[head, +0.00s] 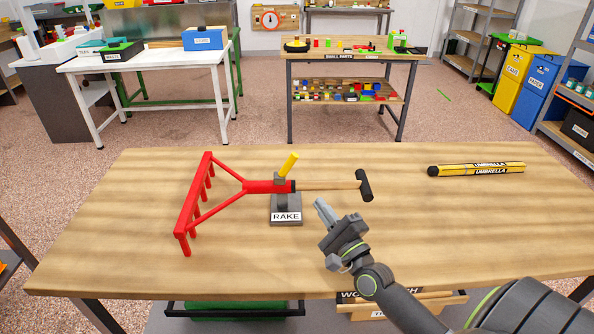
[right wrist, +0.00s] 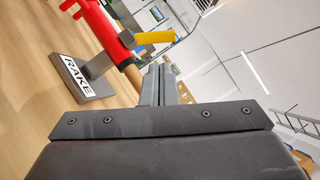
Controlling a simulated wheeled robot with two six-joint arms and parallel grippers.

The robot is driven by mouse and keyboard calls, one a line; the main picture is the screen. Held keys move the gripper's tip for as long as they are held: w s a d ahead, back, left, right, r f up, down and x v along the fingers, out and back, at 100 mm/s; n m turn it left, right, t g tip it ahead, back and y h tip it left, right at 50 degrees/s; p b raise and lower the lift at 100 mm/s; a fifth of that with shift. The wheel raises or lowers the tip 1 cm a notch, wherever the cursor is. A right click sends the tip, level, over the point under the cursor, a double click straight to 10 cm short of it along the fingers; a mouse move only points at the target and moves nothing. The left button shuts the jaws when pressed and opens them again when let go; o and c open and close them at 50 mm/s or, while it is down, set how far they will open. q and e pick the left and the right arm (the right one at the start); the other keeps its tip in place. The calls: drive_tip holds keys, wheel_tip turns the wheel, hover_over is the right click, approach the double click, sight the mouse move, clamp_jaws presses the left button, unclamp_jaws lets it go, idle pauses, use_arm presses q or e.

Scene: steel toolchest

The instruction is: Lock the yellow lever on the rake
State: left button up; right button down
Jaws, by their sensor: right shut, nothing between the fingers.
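A red rake (head: 208,194) with a wooden handle (head: 330,185) and a dark grip end lies across a grey stand (head: 286,209) labelled RAKE on the wooden workbench. A yellow lever (head: 289,164) stands up from the clamp on the stand, tilted to the upper right. My right gripper (head: 322,208) is shut and empty, to the right of the stand and below the handle in the head view. In the right wrist view the closed fingers (right wrist: 163,84) appear just below the yellow lever (right wrist: 152,38), apart from it as far as I can tell. My left gripper is not in view.
The bench is clear around the stand. A small-parts table (head: 350,56) and a white table (head: 150,60) stand behind, apart from the bench.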

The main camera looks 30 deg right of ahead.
drive_tip(key=p, duration=0.1)
approach(292, 166)
drive_tip(key=w, duration=0.1)
drive_tip(key=x, duration=0.4)
drive_tip(key=shift+w+r+p, duration=0.15)
drive_tip(key=shift+r+p, duration=0.05)
drive_tip(key=shift+p, duration=0.15)
drive_tip(key=shift+w, duration=0.4)
drive_tip(key=shift+w+r, duration=0.15)
drive_tip(key=shift+w, duration=0.2)
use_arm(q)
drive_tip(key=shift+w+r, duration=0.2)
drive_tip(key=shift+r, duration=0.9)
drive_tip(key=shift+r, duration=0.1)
